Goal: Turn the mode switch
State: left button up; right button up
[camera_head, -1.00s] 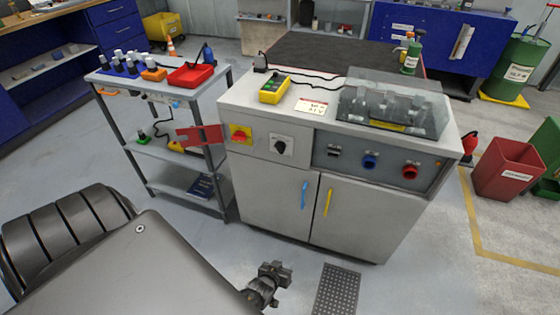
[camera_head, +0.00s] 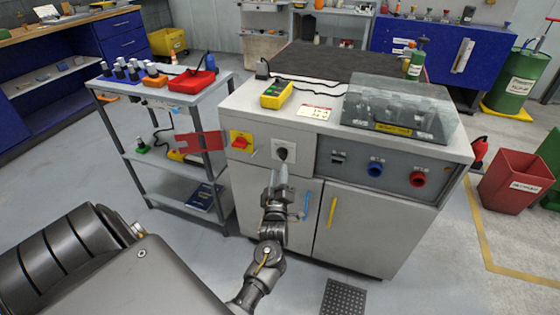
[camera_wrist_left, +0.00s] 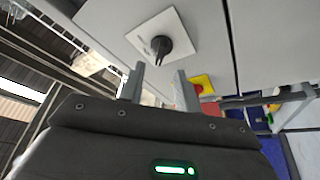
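The mode switch (camera_head: 283,153) is a black knob on a white square plate on the front of the grey cabinet (camera_head: 262,176). In the left wrist view the knob (camera_wrist_left: 161,48) shows ahead of the fingers, roughly in line with the space between them. My left gripper (camera_head: 280,171) is just below and in front of the switch in the head view. In the left wrist view its two fingers (camera_wrist_left: 160,88) are apart with nothing between them. The knob looks clear of the fingertips, though the remaining depth is hard to judge. My right gripper is not in view.
A red knob on a yellow plate (camera_head: 240,141) sits left of the switch, with a red plate (camera_head: 200,142) beside it. Blue (camera_head: 375,167) and red (camera_head: 417,178) connectors are at right. Blue (camera_head: 306,205) and yellow (camera_head: 332,212) door handles are below. A tool cart (camera_head: 147,160) stands left.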

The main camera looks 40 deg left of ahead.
aim_at(280, 157)
pick_arm(q)
jog(key=x, duration=0.5)
jog(key=shift+w+a, duration=0.2)
jog(key=shift+w, duration=0.15)
jog(key=shift+c, duration=0.3)
grip_shut()
